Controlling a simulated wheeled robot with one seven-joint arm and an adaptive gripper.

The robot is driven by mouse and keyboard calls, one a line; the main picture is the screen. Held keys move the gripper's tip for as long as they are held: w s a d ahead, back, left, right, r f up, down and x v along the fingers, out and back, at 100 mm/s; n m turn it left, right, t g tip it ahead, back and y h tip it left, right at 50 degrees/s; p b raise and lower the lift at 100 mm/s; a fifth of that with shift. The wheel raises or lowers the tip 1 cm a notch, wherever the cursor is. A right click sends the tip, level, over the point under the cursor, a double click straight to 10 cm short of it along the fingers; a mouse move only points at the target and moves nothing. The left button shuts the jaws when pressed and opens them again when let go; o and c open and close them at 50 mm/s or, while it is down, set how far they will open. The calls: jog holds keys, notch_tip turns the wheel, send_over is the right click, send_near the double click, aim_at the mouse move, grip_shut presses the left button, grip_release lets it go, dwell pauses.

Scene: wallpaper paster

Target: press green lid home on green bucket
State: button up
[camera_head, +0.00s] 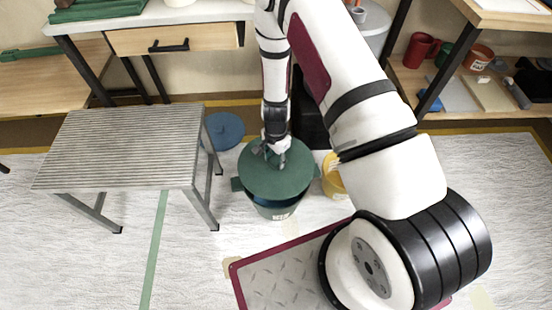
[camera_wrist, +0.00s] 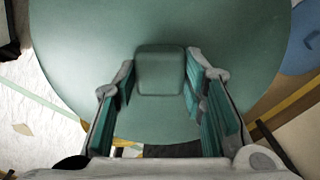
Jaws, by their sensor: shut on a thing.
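The green lid (camera_head: 275,170) is a wide disc over the mouth of the green bucket (camera_head: 276,206), which stands on the floor. The lid looks tilted, and dark interior shows under its near edge, so it is not flush all round. My gripper (camera_head: 276,158) reaches down from above at the middle of the lid. In the wrist view the lid (camera_wrist: 80,60) fills most of the picture, and my gripper (camera_wrist: 160,80) has its fingers on both sides of the square green knob (camera_wrist: 160,72). The bucket is hidden there.
A slatted grey bench (camera_head: 125,145) stands to the left. A blue lid (camera_head: 222,130) lies on the floor behind, and a yellow bucket (camera_head: 333,178) stands close on the right, partly behind my arm. A red-edged metal plate (camera_head: 285,275) lies in front.

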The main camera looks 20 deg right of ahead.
aim_at(276, 160)
dwell(0.4)
jog(key=shift+f+b, duration=2.25)
jog(key=shift+f, duration=0.7)
jog(key=shift+f+b, duration=1.05)
jog(key=shift+f, duration=0.05)
jog(key=o, duration=1.3)
jog(key=shift+r, duration=0.1)
notch_tip(276, 160, up, 12)
jog(key=shift+f, duration=0.1)
